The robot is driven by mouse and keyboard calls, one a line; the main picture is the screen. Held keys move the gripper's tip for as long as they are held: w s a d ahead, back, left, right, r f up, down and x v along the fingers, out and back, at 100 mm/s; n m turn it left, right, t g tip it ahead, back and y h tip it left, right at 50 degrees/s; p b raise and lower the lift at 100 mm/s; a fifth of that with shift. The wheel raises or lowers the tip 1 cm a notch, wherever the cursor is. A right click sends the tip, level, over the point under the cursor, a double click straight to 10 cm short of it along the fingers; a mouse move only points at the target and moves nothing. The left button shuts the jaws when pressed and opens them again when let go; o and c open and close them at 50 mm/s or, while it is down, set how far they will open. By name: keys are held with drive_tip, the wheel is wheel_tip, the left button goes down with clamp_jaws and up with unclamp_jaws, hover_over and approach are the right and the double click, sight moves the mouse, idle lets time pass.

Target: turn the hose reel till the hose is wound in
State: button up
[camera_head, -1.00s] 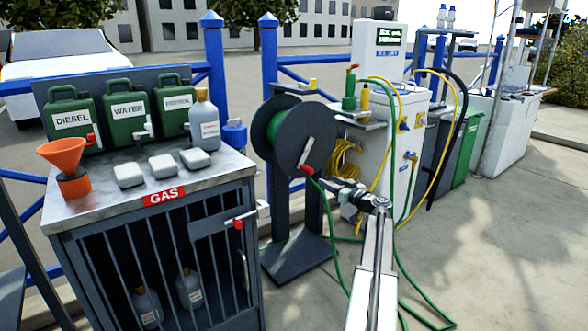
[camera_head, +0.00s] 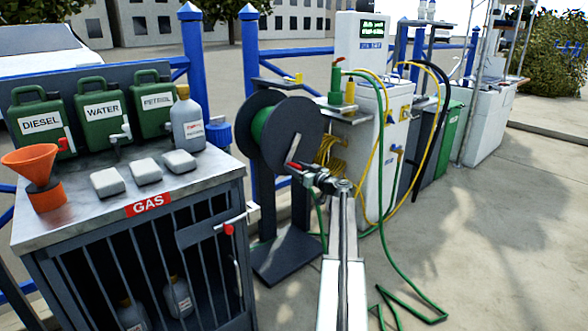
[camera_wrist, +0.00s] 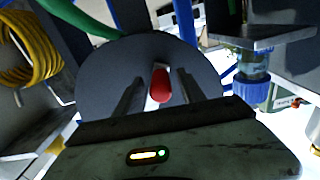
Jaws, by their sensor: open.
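The hose reel has a dark grey disc (camera_head: 294,137) facing me and a green drum (camera_head: 261,125) behind it, on a dark stand. Its red crank handle (camera_head: 292,165) is at the lower part of the disc. My gripper (camera_head: 300,168) is at the handle. In the wrist view, my gripper (camera_wrist: 158,92) is open, with the red handle (camera_wrist: 160,86) between its two fingers and a gap on both sides. Green hose (camera_head: 393,240) hangs on the right and lies in loops on the ground (camera_head: 405,316).
A metal gas cabinet (camera_head: 147,205) with cans and an orange funnel stands close on the left. A white dispenser (camera_head: 371,130) with yellow hoses stands behind the reel. Blue rails run behind. The paving on the right (camera_head: 480,230) is mostly clear.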

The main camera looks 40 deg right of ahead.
drive_tip(key=shift+w, duration=0.35)
clamp_jaws()
drive_tip(key=shift+s, duration=0.1)
idle(1.1)
